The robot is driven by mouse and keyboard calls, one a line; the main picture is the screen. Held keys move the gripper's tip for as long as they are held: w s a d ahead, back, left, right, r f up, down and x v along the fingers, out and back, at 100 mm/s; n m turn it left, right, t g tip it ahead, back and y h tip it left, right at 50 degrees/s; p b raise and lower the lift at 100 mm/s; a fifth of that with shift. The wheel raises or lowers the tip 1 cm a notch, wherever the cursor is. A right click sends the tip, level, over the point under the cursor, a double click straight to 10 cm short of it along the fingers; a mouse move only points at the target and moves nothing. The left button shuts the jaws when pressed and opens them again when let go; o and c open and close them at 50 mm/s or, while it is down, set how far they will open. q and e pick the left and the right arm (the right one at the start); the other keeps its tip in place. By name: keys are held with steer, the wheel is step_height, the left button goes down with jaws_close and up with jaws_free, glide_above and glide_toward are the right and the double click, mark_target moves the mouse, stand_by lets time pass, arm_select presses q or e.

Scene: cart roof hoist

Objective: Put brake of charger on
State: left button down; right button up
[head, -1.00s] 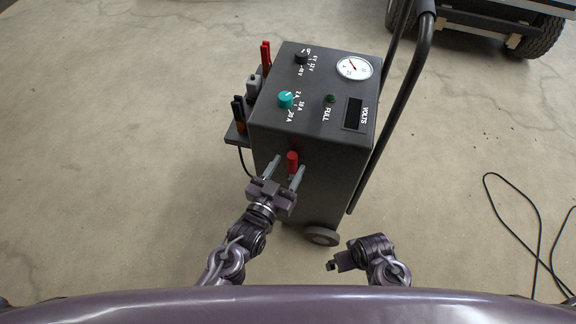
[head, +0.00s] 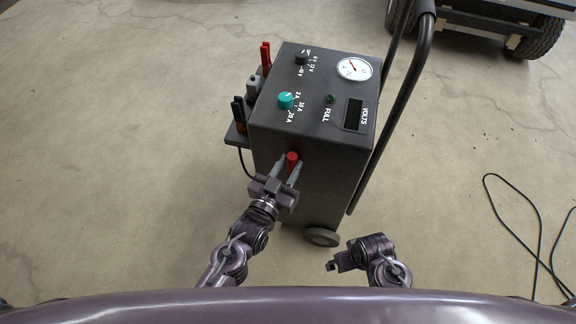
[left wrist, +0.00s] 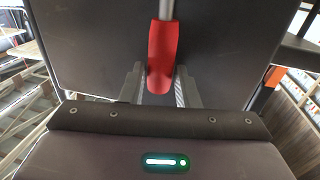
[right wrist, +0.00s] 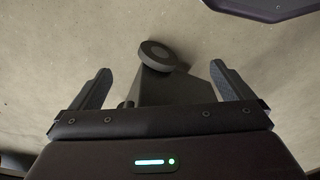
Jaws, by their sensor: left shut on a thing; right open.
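The charger (head: 265,135) is a dark grey box on wheels with dials and a gauge on its top panel. A red-gripped brake lever (head: 292,157) sticks out of its near side; in the left wrist view the red handle (left wrist: 162,55) hangs on a metal rod. My left gripper (head: 284,168) is shut on the red handle, one finger on each side. My right gripper (right wrist: 168,82) is open and empty, low at the right of the charger. The right wrist view shows a charger wheel (right wrist: 158,56) beyond its fingers.
The charger's black push handle (head: 395,105) rises on its right side. Red and black clamps (head: 266,58) sit on a left side shelf. A black cable (head: 515,232) lies on the floor at the right. A cart with tyres (head: 540,38) stands at the top right.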

arm_select(q)
steer(key=d+m+p, duration=0.2)
steer(key=shift+s+d+r+m+g+p, duration=0.1)
steer(key=shift+s+d+m+g+p, duration=0.2)
steer(key=shift+s+m+p, duration=0.1)
steer(key=d+m, duration=0.1)
steer(key=m+p, duration=0.1)
steer(key=d+f+m, duration=0.1)
steer(key=shift+s+d+f+y+p, duration=0.1)
steer(key=shift+s+d+y+p, duration=0.2)
steer(key=shift+y+p, duration=0.1)
steer(key=shift+s+d+f+m, duration=0.1)
steer(key=shift+d+f+m, duration=0.35)
steer(key=shift+m, duration=0.35)
steer(key=shift+s+d+f+m+g+y, duration=0.25)
steer(key=shift+d+f+m+y, duration=0.25)
steer(key=shift+d+f+m, duration=0.3)
arm_select(e)
steer(key=s+d+f, duration=0.1)
steer(key=s+f, duration=0.2)
steer(key=f, duration=0.3)
steer(key=s+d+f, duration=0.2)
steer(key=f, duration=0.4)
steer(key=shift+s+d, duration=0.3)
steer(key=shift+s, duration=0.1)
arm_select(q)
steer(key=shift+a+r, duration=0.1)
steer(key=c, duration=1.1)
jaws_free()
